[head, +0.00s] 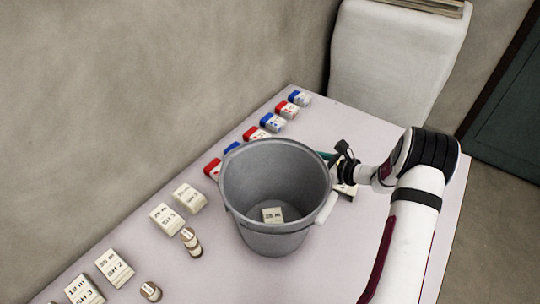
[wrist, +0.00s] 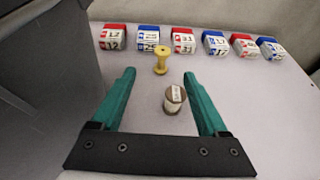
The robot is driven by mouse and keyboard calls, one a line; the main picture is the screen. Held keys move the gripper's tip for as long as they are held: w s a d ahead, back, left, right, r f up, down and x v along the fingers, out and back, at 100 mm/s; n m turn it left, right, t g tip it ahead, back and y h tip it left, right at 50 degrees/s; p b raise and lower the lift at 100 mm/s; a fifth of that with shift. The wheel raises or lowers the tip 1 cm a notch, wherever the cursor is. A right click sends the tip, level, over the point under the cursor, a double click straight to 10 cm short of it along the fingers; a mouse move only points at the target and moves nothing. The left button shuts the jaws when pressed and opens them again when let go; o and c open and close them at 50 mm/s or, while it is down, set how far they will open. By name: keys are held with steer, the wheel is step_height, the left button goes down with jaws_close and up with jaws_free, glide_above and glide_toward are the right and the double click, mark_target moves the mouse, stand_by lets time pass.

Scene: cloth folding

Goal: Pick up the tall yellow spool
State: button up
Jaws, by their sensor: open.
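The tall yellow spool (wrist: 161,62) stands upright on the table in the wrist view, a little beyond my fingertips and near the middle between them. I cannot make it out in the head view, where the bucket and my arm cover that area. My gripper (wrist: 159,74) has two green fingers spread wide, with nothing held.
A grey bucket (head: 234,190) stands mid-table with a labelled box (head: 271,215) inside; its dark wall (wrist: 45,80) is close left of my fingers. Red and blue boxes (wrist: 183,41) line the far side. White boxes (head: 166,218) and small spools (head: 190,241) stand left of the bucket.

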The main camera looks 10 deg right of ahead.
steer(key=x, duration=1.1)
steer(key=shift+w+f, duration=0.2)
steer(key=shift+w, duration=0.25)
jaws_close()
